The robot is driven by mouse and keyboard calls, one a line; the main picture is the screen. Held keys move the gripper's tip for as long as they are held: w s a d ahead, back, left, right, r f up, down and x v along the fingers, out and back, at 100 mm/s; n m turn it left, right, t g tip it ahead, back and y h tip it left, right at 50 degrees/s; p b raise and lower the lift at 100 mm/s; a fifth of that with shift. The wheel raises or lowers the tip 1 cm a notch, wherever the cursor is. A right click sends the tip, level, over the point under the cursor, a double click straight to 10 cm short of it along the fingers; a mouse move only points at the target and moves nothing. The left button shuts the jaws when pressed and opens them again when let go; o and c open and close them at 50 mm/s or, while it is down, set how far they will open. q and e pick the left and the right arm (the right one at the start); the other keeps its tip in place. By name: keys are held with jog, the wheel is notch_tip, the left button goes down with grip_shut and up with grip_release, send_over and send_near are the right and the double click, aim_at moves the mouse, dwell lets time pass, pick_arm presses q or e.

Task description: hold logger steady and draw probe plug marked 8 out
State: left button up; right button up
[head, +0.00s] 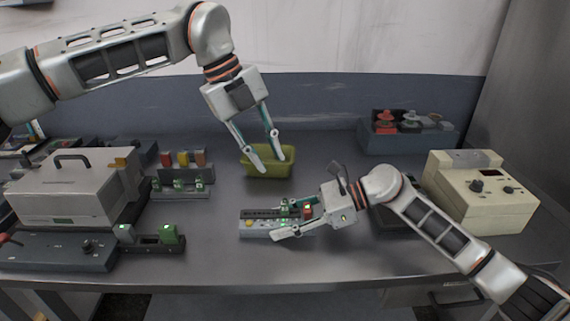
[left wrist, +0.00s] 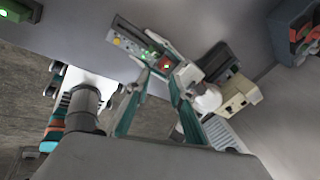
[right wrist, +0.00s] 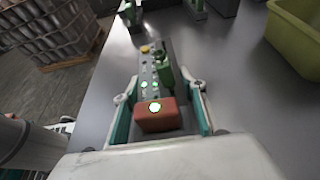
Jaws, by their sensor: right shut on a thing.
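The logger (head: 250,228) is a grey box with a dark top, lit buttons and a yellow knob, lying on the bench. A red plug block (head: 308,210) sits at its right end, with a green plug (head: 290,206) beside it; both show in the right wrist view as red (right wrist: 155,116) and green (right wrist: 165,72). No number is readable. My right gripper (head: 290,220) is shut on the logger near the red block, one finger along each long side. My left gripper (head: 264,160) is open and empty, above the olive bin behind the logger; its fingers (left wrist: 157,76) stand apart.
The olive bin (head: 270,172) stands behind the logger. At left are a grey case (head: 70,190), a rack of coloured plugs (head: 180,185) and a small green-plug holder (head: 150,240). A cream instrument (head: 480,195) and a blue-grey box (head: 410,138) stand at right.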

aim_at(285, 199)
pick_arm(q)
jog(key=d+f+n+y, duration=0.1)
jog(key=f+n, duration=0.3)
jog(key=n, duration=0.6)
jog(key=d+f+n+t+y, duration=0.1)
jog(key=f+n, duration=0.4)
jog(key=n, duration=0.5)
jog(key=d+f+n+y, duration=0.1)
jog(key=f+n, duration=0.3)
jog(key=n, duration=0.6)
jog(key=shift+w+d+f+n+t+y, duration=0.2)
jog(key=shift+d+f+n+t+y, duration=0.2)
jog(key=shift+y, duration=0.3)
jog(key=shift+r, duration=0.1)
grip_shut()
